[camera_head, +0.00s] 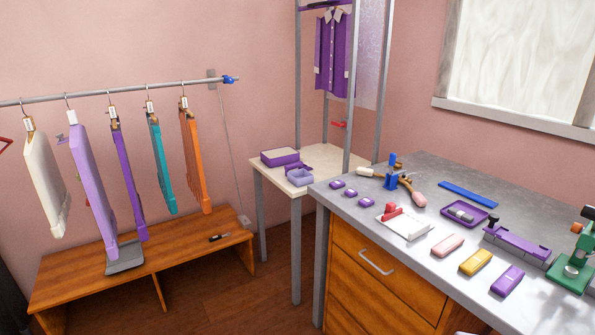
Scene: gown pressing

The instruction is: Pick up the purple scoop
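I cannot tell for sure which thing is the purple scoop. A small dark purple piece (297,166) on the pale side table (327,157) may be it. It lies between a purple box (280,156) and a lavender open container (300,177), and its shape is too small to make out. A purple tray (470,213) with a small grey and white thing in it lies on the grey worktop (420,170). My gripper does not show in this view.
The worktop also holds several small purple blocks, a white board (404,223) with a red piece, pink, yellow and purple cases, a blue bar (468,195) and a green device (577,262). Garments hang from a rail (140,90) above a wooden bench (190,245). Floor shows between bench and drawers.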

